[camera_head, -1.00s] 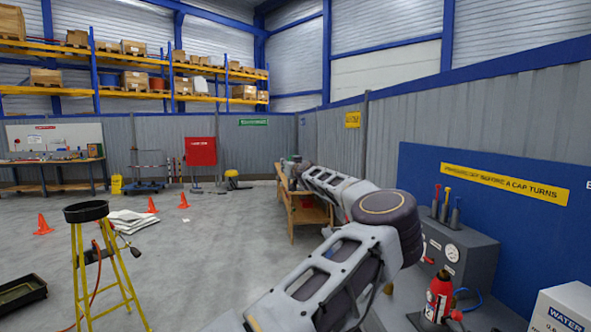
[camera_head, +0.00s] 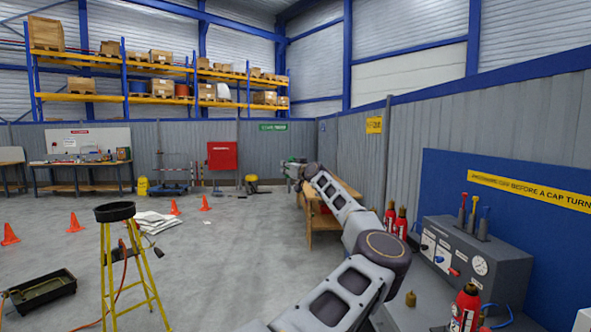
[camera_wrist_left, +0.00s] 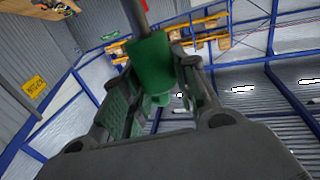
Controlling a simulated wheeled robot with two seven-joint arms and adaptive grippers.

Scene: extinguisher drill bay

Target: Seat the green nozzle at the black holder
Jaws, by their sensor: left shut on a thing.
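My left gripper is shut on the green nozzle (camera_wrist_left: 152,62), which sits between its fingers in the left wrist view (camera_wrist_left: 150,95). A grey rod or tube runs up from the nozzle out of that picture. In the head view my left arm reaches forward from the bottom, and its far end is small over a wooden bench. The nozzle is too small to make out clearly there. A yellow tripod stand (camera_head: 106,290) carries a black dish (camera_head: 115,211). A dark fitting on it has an orange hose; I cannot tell whether this is the black holder. My right gripper is out of view.
A wooden bench (camera_head: 323,235) stands beyond my arm by the grey wall. A grey gauge box (camera_head: 480,262) and red extinguishers (camera_head: 466,308) are at right. Orange cones (camera_head: 75,222) and a black tray (camera_head: 43,292) are at left.

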